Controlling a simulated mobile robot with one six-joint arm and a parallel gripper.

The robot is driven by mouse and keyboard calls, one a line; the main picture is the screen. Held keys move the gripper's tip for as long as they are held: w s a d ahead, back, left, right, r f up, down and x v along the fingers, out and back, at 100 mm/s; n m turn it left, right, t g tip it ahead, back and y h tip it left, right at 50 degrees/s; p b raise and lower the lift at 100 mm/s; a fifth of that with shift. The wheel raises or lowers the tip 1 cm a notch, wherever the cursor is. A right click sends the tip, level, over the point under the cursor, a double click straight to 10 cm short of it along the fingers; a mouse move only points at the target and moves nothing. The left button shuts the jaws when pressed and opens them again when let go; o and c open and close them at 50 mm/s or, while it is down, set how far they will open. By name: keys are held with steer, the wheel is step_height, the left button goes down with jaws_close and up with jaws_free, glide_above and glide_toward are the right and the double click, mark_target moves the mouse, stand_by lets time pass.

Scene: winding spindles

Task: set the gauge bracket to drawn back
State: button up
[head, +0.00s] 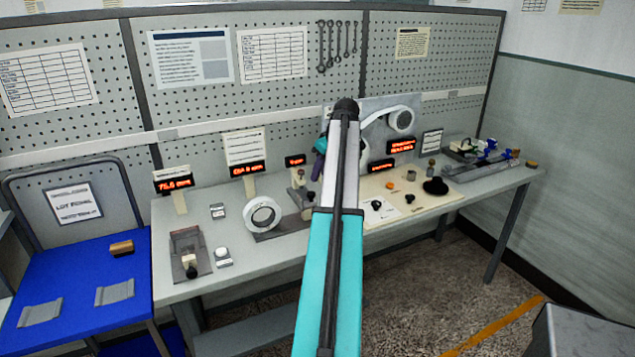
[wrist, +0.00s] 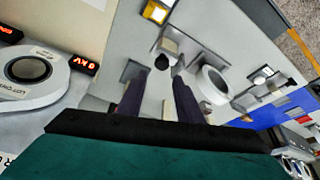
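The gauge bracket appears to be the small grey upright fixture (head: 298,181) with a dark knob, left of my arm on the bench; my arm hides part of its surroundings. In the wrist view a pale block with a black knob (wrist: 163,60) stands just beyond my fingertips and looks like the same fixture. Its exact setting cannot be told. My gripper (wrist: 160,78) is open and empty, its two dark fingers apart, with the knob showing past the gap. In the head view the gripper is mostly hidden behind my arm, with a purple finger showing.
A white ring (head: 263,214) stands to the left of the fixture. Farther left are a grey holder with a black knob (head: 190,262) and a blue table (head: 75,285). A cream mat (head: 425,205) with small parts lies right of my arm. Lit displays line the back.

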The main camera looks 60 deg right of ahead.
steer(key=shift+b+v, duration=0.4)
steer(key=shift+v, duration=1.85)
steer(key=shift+r, duration=0.1)
